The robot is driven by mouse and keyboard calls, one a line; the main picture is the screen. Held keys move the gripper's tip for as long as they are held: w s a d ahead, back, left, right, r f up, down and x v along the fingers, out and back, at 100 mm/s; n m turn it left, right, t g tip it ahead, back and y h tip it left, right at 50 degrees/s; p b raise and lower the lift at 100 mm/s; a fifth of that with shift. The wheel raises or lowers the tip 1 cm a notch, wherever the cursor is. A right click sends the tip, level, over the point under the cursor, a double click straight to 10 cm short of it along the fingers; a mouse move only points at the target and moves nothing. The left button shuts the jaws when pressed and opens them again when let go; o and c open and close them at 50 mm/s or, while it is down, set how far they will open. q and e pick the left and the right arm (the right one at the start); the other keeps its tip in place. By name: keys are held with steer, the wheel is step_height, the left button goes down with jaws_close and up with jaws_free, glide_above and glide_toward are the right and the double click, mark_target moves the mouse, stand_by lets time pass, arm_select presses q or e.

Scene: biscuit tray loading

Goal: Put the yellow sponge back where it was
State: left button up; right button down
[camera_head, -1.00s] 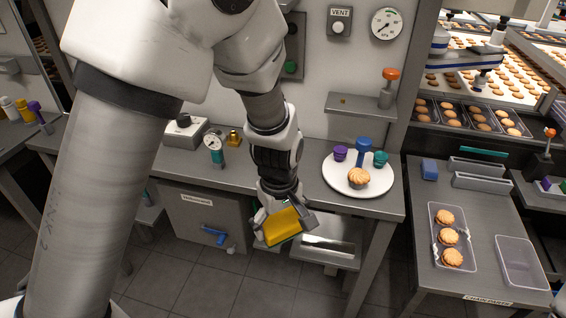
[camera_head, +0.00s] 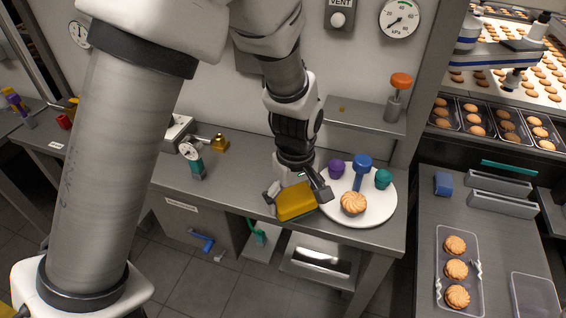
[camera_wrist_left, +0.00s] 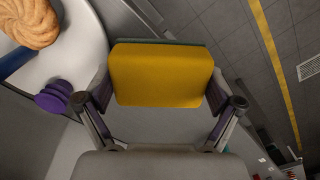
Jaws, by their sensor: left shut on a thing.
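The yellow sponge (camera_head: 296,203) has a thin green layer on its far side. My left gripper (camera_head: 298,196) is shut on it and holds it in front of the grey counter's (camera_head: 240,180) front edge, at the left rim of the white plate. In the left wrist view the sponge (camera_wrist_left: 161,76) sits between the two fingers of the left gripper (camera_wrist_left: 158,92), and the floor shows beyond it. Whether the sponge touches the counter or plate cannot be told. My right gripper is not in view.
The white plate (camera_head: 379,206) holds a swirled biscuit (camera_head: 353,203), a purple knob (camera_head: 337,169), a blue tool (camera_head: 361,170) and a teal knob (camera_head: 383,179). A blue block (camera_head: 443,184) and biscuit tray (camera_head: 444,290) lie right.

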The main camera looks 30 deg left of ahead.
arm_select(q)
steer(key=w+a, duration=0.1)
steer(key=a, duration=0.1)
steer(key=w+a+p, duration=0.1)
steer(key=a, duration=0.1)
steer(key=w+a+p, duration=0.1)
steer(key=a, duration=0.1)
steer(key=shift+w+a+r, duration=0.1)
steer(key=shift+w+r, duration=0.15)
steer(key=shift+r, duration=0.05)
steer(key=p, duration=0.2)
glide_above(273, 177)
steer(key=shift+f, duration=0.75)
steer(key=shift+w+a+f, duration=0.1)
steer(key=shift+w+f, duration=0.1)
steer(key=shift+s+f+p, duration=0.15)
steer(key=shift+f+p, duration=0.3)
steer(key=shift+f, duration=0.15)
steer(key=shift+s+f+p, duration=0.15)
steer(key=shift+f+p, duration=0.3)
steer(key=shift+f, duration=0.5)
steer(key=o, duration=1)
steer(key=shift+w, duration=0.1)
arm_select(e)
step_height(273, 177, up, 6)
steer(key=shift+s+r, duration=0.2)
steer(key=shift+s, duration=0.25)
